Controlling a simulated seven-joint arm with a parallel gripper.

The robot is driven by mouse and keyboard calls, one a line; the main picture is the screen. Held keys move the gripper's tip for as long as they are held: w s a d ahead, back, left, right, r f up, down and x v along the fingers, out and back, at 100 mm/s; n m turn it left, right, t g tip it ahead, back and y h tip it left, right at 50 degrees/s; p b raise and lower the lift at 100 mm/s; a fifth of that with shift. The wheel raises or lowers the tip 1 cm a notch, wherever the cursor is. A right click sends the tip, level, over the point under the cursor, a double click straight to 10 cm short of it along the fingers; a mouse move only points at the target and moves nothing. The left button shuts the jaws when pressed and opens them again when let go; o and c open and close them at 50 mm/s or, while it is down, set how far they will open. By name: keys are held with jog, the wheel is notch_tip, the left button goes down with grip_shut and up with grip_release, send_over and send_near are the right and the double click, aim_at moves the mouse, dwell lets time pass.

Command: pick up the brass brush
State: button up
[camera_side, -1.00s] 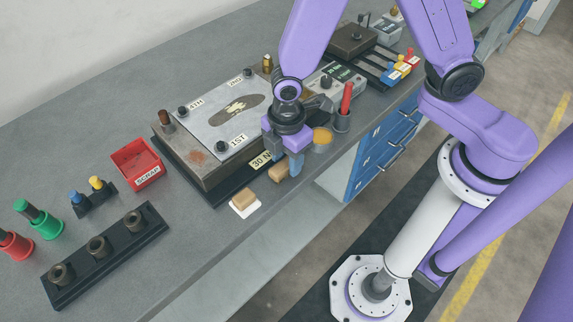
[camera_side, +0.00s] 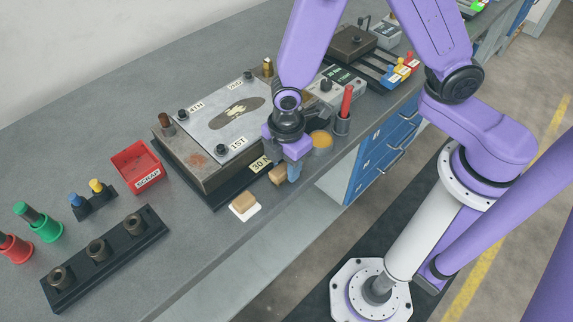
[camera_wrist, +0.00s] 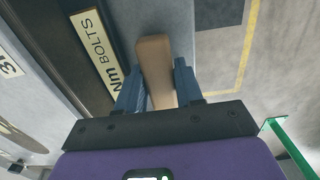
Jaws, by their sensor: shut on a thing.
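The brush (camera_side: 278,175) is a tan wooden block near the front edge of the bench, beside the plate labelled 30 Nm. My gripper (camera_side: 284,170) is over it, pointing down, with its blue fingers around the block. In the wrist view my gripper (camera_wrist: 158,88) is shut on the brush (camera_wrist: 155,58), whose long tan back runs out between the fingers. Its bristles are hidden, and I cannot tell whether it touches the bench.
A similar tan block on a white base (camera_side: 244,204) lies to the left. The steel fixture plate (camera_side: 215,115) stands behind. A round tin (camera_side: 321,141) and a cup with a red handle (camera_side: 343,122) are close on the right. The red scrap bin (camera_side: 137,165) is farther left.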

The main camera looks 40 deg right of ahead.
jog(key=shift+r, duration=0.6)
jog(key=s+d+r, duration=0.7)
jog(key=s+r, duration=0.4)
jog(key=shift+s+d+r, duration=0.3)
jog(key=shift+d, duration=0.1)
